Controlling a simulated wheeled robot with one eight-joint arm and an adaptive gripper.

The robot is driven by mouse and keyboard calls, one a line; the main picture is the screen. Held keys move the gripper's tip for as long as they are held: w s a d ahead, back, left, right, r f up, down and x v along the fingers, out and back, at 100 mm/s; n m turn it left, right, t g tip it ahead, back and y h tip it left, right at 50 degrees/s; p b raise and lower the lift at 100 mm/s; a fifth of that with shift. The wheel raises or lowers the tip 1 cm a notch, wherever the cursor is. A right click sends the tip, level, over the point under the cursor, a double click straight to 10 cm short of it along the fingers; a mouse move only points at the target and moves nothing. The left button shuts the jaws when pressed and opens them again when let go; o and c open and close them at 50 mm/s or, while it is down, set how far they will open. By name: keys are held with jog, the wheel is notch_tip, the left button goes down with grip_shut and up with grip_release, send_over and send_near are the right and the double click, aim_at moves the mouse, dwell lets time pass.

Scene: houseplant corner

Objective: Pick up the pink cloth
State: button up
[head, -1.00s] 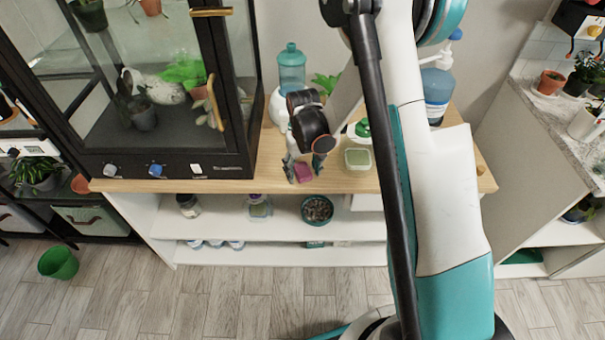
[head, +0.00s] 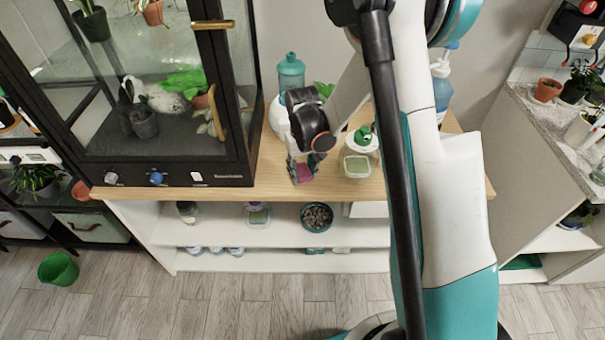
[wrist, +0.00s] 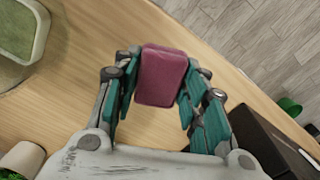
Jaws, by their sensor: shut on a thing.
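The pink cloth (wrist: 161,76) is a small, block-shaped pink thing between the teal fingers of my gripper (wrist: 158,88) in the wrist view. The fingers press on it from both sides. In the head view the pink cloth (head: 303,174) shows at the tips of my gripper (head: 301,168), over the front part of the wooden counter (head: 400,188). I cannot tell for sure whether its underside touches the counter.
A square container with a green top (head: 356,165) stands just right of the gripper. A black-framed glass cabinet (head: 215,175) stands close on the left. A teal bottle (head: 291,75) and a blue pump bottle (head: 441,88) stand behind. Shelves below hold a pebble bowl (head: 317,217).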

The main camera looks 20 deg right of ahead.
aim_at(303, 171)
notch_tip(303, 171, up, 17)
jog(key=p, duration=0.4)
jog(key=shift+f+p, duration=0.15)
jog(key=shift+p, duration=0.25)
